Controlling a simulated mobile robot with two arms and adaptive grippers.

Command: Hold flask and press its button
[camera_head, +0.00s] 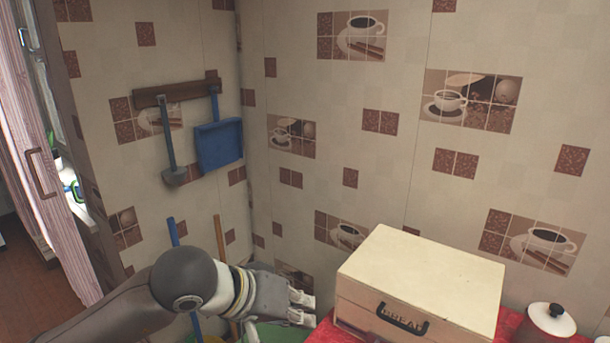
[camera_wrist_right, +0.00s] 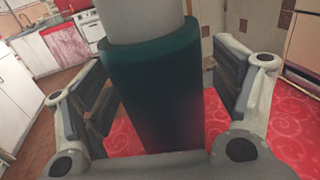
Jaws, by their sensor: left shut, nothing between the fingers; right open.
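The flask (camera_wrist_right: 152,88) shows in the right wrist view, dark green with a grey upper part. It stands between the two fingers of my right gripper (camera_wrist_right: 165,95). These fingers are open, one on each side of the flask, with a gap visible on the right side. The flask's top, with any button, is cut off by the picture's upper edge. My left gripper (camera_head: 302,308) is in the head view, shut and empty, just left of the bread box. The flask and my right gripper are not in the head view.
A cream bread box (camera_head: 422,270) with a dark handle stands on a red cloth (camera_head: 322,336). A blue dustpan (camera_head: 218,145) hangs on the tiled wall. Red patterned cloth (camera_wrist_right: 283,128) surrounds the flask.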

